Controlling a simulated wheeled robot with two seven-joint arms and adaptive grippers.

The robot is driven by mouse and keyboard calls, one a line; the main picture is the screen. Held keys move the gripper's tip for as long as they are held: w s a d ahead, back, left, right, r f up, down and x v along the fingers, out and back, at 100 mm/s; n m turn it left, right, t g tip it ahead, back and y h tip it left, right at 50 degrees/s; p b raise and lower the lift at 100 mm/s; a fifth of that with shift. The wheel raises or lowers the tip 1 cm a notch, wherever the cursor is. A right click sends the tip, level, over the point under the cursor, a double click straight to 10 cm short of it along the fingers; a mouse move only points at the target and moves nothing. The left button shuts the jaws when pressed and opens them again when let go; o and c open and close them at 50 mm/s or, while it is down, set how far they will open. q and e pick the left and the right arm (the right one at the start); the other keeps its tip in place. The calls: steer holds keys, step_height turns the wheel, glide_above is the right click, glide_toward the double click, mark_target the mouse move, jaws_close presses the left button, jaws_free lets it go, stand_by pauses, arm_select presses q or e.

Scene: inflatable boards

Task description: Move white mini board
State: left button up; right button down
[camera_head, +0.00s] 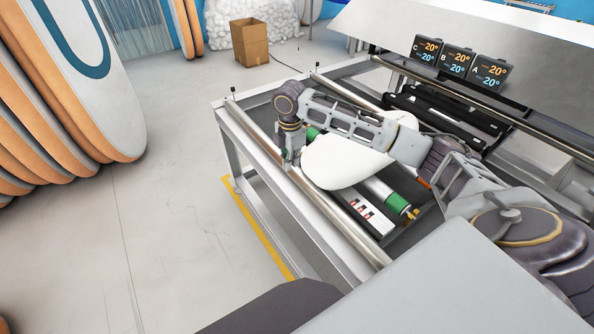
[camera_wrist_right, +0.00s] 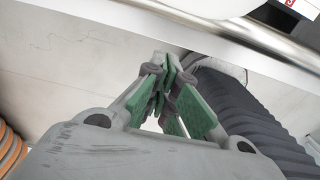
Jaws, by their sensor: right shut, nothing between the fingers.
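The white mini board (camera_head: 340,165) lies on the near part of the metal work table in the head view, its rounded end towards the front rail. My right forearm crosses above it and hides part of it. My right gripper (camera_head: 290,163) points down beside the board's left edge, close to the front rail. In the right wrist view its green-padded fingers (camera_wrist_right: 163,72) are shut with nothing between them. A white edge at the top of that view (camera_wrist_right: 225,4) looks like the board. My left gripper is not in view.
The table's round metal front rail (camera_head: 335,211) runs close to my gripper. A green-ended roller (camera_head: 397,203) and a white box (camera_head: 363,210) lie beside the board. Three temperature displays (camera_head: 458,60) stand behind. Orange-edged boards (camera_head: 75,90) stand at left; the floor between is clear.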

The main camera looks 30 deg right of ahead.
arm_select(q)
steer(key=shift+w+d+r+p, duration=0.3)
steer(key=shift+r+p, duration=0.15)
steer(key=shift+p, duration=0.05)
arm_select(e)
steer(key=d+f, duration=0.4)
steer(key=f, duration=0.5)
steer(key=shift+f, duration=0.4)
steer(key=shift+w, duration=0.1)
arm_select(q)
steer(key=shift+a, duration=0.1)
